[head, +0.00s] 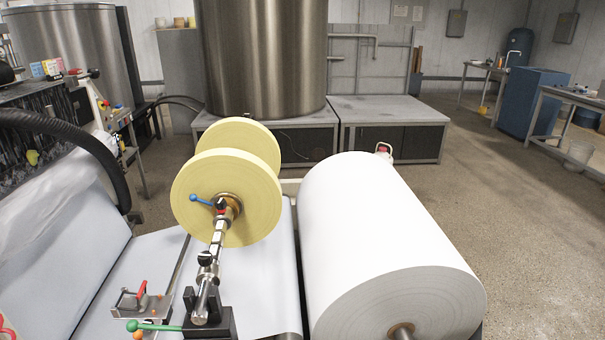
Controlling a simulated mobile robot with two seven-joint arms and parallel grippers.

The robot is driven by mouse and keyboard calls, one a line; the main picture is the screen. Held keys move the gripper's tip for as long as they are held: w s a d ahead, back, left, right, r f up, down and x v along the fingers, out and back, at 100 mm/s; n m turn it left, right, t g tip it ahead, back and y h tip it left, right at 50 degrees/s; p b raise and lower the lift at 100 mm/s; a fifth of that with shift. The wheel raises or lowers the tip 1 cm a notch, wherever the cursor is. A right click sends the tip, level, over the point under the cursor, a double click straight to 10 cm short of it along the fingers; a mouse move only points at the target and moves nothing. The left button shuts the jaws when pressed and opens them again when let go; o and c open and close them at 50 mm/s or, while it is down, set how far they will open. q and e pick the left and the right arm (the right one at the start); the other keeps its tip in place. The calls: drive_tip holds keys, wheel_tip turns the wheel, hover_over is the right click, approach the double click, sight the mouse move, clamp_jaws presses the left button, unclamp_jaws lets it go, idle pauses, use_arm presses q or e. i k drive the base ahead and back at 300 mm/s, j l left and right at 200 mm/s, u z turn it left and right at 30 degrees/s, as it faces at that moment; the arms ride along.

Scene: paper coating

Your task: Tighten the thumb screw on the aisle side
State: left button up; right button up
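Two pale yellow rolls (228,178) sit one behind the other on a metal shaft (215,240) that runs toward me. At the near roll's hub is a brass-coloured collar (236,204) with a blue-knobbed lever (201,200) and a small black and red knob (220,203). A black knob (205,258) stands on the shaft closer to me. The shaft's near end rests in a black bracket (222,322), with a green-handled lever (153,326) beside it. I cannot tell which of these is the aisle-side thumb screw, or how tight any is. Neither gripper is in view.
A large white paper roll (385,255) fills the right foreground. A red-handled clamp (140,292) sits left of the bracket. A black hose (85,140) arches over white paper on the left. Metal tanks stand behind on grey platforms (388,110). The concrete floor (500,190) at right is open.

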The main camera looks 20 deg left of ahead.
sight(221, 204)
drive_tip(key=u, duration=1.25)
